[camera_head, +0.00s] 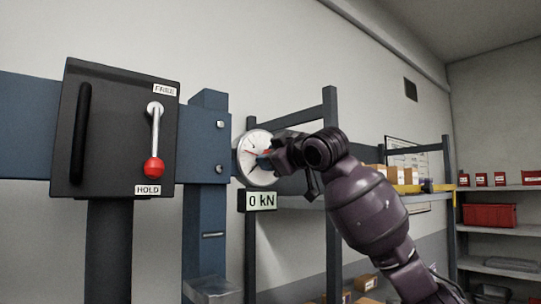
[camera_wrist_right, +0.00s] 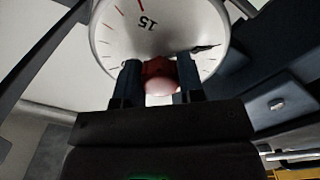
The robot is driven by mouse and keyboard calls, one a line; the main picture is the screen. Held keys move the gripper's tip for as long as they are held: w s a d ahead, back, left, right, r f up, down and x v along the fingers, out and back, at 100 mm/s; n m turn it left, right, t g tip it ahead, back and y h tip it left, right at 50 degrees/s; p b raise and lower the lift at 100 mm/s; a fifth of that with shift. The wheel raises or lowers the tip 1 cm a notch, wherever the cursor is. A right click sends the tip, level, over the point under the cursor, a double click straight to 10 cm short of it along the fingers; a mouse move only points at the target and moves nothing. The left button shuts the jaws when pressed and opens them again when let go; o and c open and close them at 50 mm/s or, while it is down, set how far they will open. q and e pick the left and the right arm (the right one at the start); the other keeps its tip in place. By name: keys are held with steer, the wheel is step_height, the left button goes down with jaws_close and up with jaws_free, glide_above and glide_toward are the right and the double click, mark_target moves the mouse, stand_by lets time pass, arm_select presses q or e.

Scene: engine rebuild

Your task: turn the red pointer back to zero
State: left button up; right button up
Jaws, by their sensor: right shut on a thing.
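The round white dial gauge (camera_head: 250,172) is on the side of the blue frame in the head view. A bit of its red pointer (camera_head: 251,153) shows there. In the right wrist view the dial face (camera_wrist_right: 112,38) fills the top, with "15" printed on it and a dark needle (camera_wrist_right: 206,49) pointing right. My right gripper (camera_wrist_right: 160,78) is in front of the dial, its two fingers shut on a red knob (camera_wrist_right: 160,72) at the dial's middle. The knob hides the dial centre. My left gripper is not in view.
A display below the dial reads "0 kN" (camera_head: 257,200). A black panel (camera_head: 105,165) at left has a red-knobbed lever (camera_head: 153,166), its knob down near the "HOLD" label. Shelves with boxes (camera_head: 400,176) stand behind my right arm.

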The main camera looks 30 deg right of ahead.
steer(key=n, duration=0.6)
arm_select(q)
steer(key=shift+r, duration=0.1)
arm_select(e)
steer(key=n, duration=0.5)
steer(key=shift+f+n, duration=0.1)
steer(key=shift+n, duration=0.3)
steer(key=o, duration=0.9)
arm_select(q)
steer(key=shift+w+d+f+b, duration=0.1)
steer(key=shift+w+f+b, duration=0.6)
steer(key=shift+b, duration=0.95)
arm_select(e)
steer(key=shift+s+d, duration=0.2)
steer(key=shift+s, duration=2.5)
steer(key=shift+s+d, duration=0.2)
steer(key=shift+s, duration=2.5)
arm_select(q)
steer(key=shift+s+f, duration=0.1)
